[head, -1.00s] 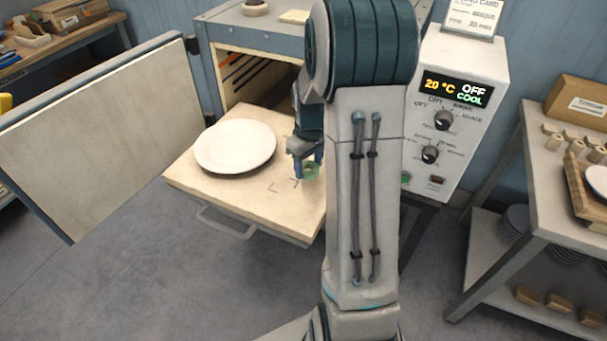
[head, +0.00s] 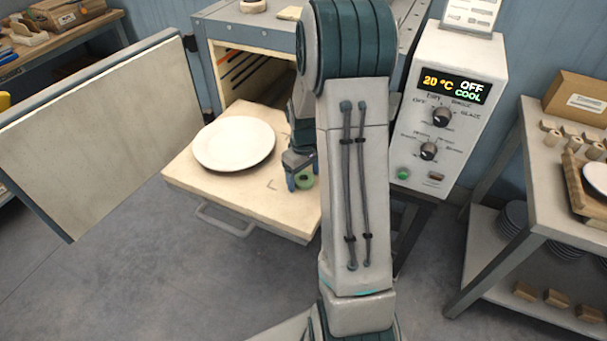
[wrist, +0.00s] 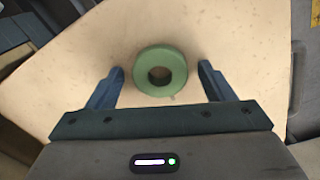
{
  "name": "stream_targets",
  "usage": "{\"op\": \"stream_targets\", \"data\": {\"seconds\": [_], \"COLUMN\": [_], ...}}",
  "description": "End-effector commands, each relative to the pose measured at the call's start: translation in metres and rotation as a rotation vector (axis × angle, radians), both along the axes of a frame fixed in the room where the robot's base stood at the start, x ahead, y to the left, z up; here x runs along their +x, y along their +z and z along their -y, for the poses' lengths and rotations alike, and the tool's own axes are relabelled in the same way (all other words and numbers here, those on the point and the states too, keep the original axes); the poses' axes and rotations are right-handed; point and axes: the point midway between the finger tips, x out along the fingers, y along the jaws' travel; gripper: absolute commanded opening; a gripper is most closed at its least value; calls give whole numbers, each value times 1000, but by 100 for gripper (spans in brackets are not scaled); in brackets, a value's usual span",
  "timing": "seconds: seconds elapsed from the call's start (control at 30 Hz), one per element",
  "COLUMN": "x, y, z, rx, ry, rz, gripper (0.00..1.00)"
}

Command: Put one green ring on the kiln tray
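Neither finger touches the ring there. In the head view the gripper (head: 302,178) is low over the tray, partly hidden by my arm. A white plate (head: 233,144) lies on the tray's left part, apart from the ring.
The kiln door (head: 92,135) stands open at the left. A control box (head: 448,125) reads 20 °C, OFF, COOL. A shelf (head: 537,190) with tan blocks and stacked plates stands at the right. My arm hides the tray's right edge.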

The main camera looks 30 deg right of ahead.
Motion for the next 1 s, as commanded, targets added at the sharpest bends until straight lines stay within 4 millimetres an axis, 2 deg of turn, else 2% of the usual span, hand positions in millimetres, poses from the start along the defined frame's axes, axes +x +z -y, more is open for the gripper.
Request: {"op": "stream_targets", "data": {"seconds": [0.23,0.37,0.8,1.0], "x": [0,1,1,0], "y": [1,11,99,121], "z": [0,0,0,0], "rx": [0,-1,-1,0], "ry": [0,0,0,0], "rz": [0,4,5,2], "gripper": [75,75,75,75]}}
